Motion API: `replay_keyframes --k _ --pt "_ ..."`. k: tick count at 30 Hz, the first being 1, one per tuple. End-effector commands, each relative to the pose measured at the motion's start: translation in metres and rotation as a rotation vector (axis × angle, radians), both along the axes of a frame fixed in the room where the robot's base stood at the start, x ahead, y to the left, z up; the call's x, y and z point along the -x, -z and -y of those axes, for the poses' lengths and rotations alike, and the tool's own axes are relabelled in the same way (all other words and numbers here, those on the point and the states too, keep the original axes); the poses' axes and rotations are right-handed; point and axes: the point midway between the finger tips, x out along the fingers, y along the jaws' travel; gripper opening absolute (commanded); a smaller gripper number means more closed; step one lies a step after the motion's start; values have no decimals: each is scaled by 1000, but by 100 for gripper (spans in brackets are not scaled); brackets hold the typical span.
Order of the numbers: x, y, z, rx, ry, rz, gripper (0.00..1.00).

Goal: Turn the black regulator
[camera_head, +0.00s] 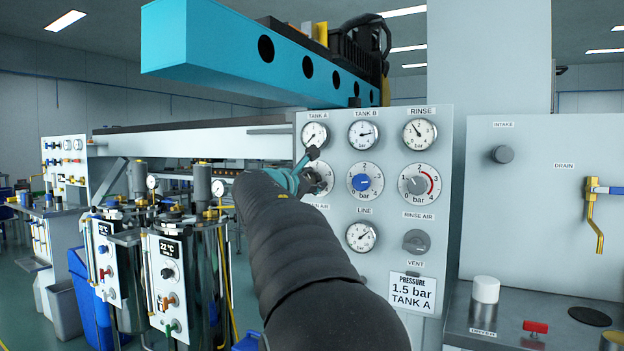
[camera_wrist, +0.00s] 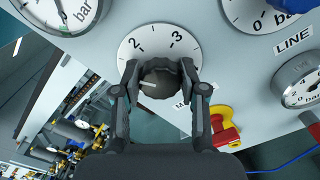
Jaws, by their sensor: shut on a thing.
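The black regulator (camera_wrist: 160,83) is a dark round knob on a white dial (camera_wrist: 150,42) with numbers 2 and 3 showing. My gripper (camera_wrist: 160,78) is shut on it, one finger on each side. The knob's white mark points left in the wrist view. In the head view my gripper (camera_head: 308,168) is at the panel and partly hides the regulator dial (camera_head: 326,171). The TANK A gauge (camera_head: 315,135) sits just above; its reading is too small to tell. A sign (camera_head: 411,292) reads "PRESSURE 1.5 bar TANK A".
A blue regulator (camera_head: 362,183) and a grey one (camera_head: 416,185) sit to the right on the same panel, with several gauges around. A red knob on a yellow base (camera_wrist: 226,128) is close to my right finger in the wrist view. My arm hides the panel's lower left.

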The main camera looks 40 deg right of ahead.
Motion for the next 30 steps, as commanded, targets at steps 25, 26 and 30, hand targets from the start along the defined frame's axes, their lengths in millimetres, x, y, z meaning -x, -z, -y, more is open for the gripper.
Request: replay_keyframes --k 25,26,30 --pt "0 0 0 24 0 -58 68" --pt "0 0 0 24 0 -58 68" --pt "0 0 0 24 0 -58 68"
